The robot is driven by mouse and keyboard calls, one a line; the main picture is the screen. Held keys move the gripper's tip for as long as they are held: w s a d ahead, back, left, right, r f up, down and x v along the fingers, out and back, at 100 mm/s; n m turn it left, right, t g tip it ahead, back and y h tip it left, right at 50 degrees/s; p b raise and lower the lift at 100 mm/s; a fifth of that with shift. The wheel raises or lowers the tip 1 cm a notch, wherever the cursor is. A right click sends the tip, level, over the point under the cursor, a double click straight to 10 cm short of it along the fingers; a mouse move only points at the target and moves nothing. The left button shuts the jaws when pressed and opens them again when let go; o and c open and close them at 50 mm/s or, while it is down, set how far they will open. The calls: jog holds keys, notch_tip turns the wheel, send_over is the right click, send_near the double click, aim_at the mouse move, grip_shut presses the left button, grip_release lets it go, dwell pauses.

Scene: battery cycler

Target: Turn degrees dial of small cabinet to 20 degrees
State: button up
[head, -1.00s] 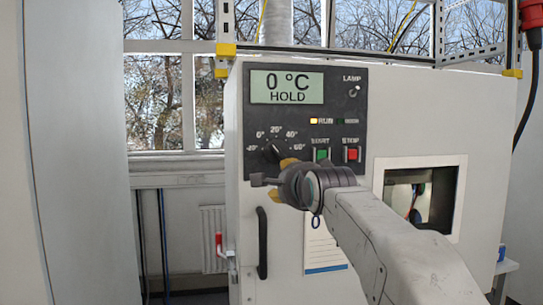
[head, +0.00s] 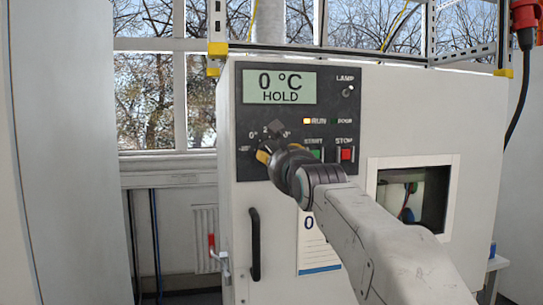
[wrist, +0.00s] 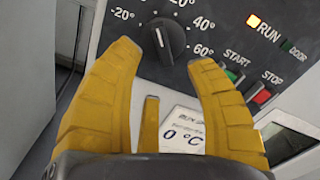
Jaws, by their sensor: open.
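The degrees dial (wrist: 166,38) is a round black knob on the dark control panel of the small cabinet (head: 400,120). In the wrist view its scale shows -20°, 40° and 60°; the top of the scale is cut off. A light mark shows on the knob's left part. My gripper (wrist: 163,52) is open, its two yellow fingers on either side of the lower part of the dial, with no clear contact. The display (head: 279,87) reads 0 °C HOLD.
The green START button (wrist: 234,76) and red STOP button (wrist: 262,95) sit close to the right finger. The RUN light (wrist: 254,21) glows orange. A black door handle (head: 254,244) and a paper label (wrist: 183,130) are below the panel. A square window (head: 455,200) is at right.

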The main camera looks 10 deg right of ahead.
aim_at(271, 153)
jog(key=shift+w+p, duration=2.3)
jog(key=shift+w, duration=1.2)
grip_shut()
